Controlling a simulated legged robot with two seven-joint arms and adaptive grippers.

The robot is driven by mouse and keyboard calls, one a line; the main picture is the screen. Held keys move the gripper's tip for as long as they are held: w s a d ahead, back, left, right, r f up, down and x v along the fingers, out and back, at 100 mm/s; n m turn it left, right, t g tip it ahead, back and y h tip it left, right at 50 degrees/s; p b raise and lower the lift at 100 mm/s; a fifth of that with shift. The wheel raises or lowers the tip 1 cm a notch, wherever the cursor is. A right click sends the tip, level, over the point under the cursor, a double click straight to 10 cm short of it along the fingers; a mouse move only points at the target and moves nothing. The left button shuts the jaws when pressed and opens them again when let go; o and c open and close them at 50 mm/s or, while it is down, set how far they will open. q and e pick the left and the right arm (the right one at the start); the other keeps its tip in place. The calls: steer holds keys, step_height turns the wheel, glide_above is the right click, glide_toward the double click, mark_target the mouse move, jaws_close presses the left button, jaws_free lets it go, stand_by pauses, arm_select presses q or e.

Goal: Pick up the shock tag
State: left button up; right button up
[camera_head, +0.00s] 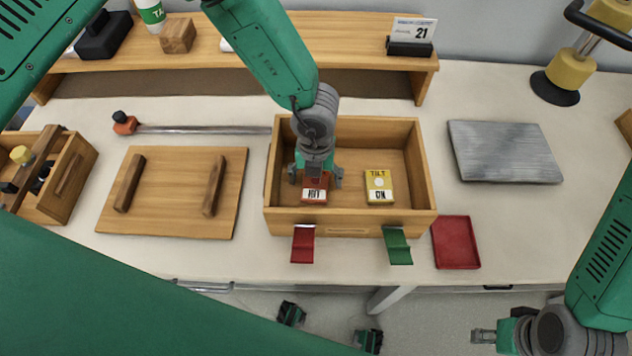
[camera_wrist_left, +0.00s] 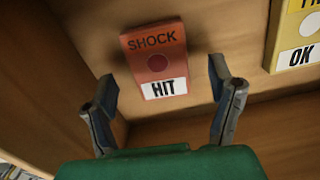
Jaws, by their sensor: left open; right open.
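The red shock tag (camera_head: 314,194) lies inside the open wooden box, in its left half. In the left wrist view the tag (camera_wrist_left: 156,64) reads "SHOCK" above a dark round spot, with "HIT" on a white strip. My left gripper (camera_head: 316,178) reaches down into the box over the tag. Its fingers (camera_wrist_left: 165,100) are open and spread to either side of the tag's lower end, apart from it. In the head view the gripper hides the tag's upper part. My right gripper (camera_head: 482,336) is open at the bottom right, away from the box.
A yellow "TILT" tag (camera_head: 379,187) reading "OK" lies right of the shock tag in the wooden box (camera_head: 350,218). A red tab (camera_head: 303,244) and a green tab (camera_head: 397,246) hang at its front. A red tray (camera_head: 456,242) and grey slab (camera_head: 504,152) are to the right.

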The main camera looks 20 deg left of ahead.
arm_select(q)
step_height(320, 180, down, 2)
steer(key=shift+f, duration=0.1)
steer(key=shift+c, duration=0.4)
steer(key=c, duration=1)
steer(key=shift+o, duration=0.2)
